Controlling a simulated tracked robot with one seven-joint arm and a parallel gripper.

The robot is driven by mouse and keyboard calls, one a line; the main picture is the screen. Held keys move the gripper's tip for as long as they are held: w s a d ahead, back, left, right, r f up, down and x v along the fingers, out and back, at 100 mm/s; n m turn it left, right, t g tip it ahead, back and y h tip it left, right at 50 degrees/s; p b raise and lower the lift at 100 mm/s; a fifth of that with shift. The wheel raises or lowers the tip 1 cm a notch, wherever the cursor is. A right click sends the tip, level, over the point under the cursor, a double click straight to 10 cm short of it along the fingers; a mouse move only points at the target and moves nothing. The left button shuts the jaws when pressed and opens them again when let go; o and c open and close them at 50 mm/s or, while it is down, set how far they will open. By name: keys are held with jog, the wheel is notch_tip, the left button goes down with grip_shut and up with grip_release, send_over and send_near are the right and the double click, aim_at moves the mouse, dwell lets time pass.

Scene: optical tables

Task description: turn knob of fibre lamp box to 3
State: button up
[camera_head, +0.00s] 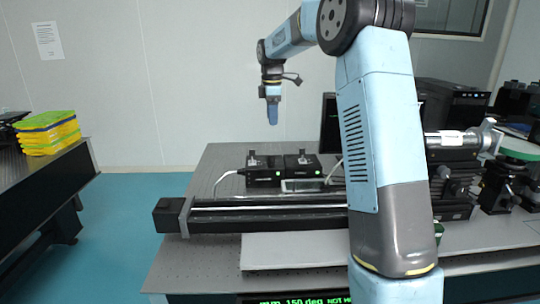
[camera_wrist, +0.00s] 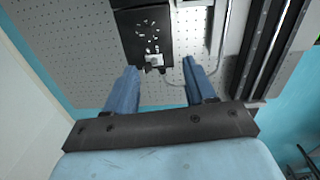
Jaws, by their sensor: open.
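The black box (camera_wrist: 125,30), which looks like the fibre lamp box, lies on the perforated table in the wrist view. Pale marks cover its top face, too small to read. A small silvery fitting (camera_wrist: 153,60) sits at its near edge; I cannot tell whether it is the knob or what it is set to. In the head view two low black boxes (camera_head: 264,178) stand side by side on the table, each with a fitting on top. My gripper (camera_wrist: 160,70) is open and empty, apart from the box. In the head view it hangs above and behind the boxes (camera_head: 272,120).
A long black rail (camera_head: 270,218) crosses the optical table (camera_head: 222,160) in front of the boxes. A monitor (camera_head: 329,125) and black equipment stand to the right. A second table at left holds yellow-green items (camera_head: 48,132).

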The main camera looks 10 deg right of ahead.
aim_at(271, 156)
jog(key=shift+n+g, duration=0.3)
jog(key=shift+n, duration=0.5)
jog(key=w+f, duration=0.1)
jog(key=f, duration=0.4)
jog(key=w+f, duration=0.1)
jog(key=f, duration=0.5)
jog(key=w+f, duration=0.2)
jog(key=f, duration=0.4)
jog(key=shift+d, duration=0.3)
jog(key=shift+r, duration=0.1)
jog(key=shift+c, duration=0.3)
jog(key=c, duration=0.9)
jog(key=shift+a, duration=0.2)
grip_shut()
jog(key=shift+d, duration=0.2)
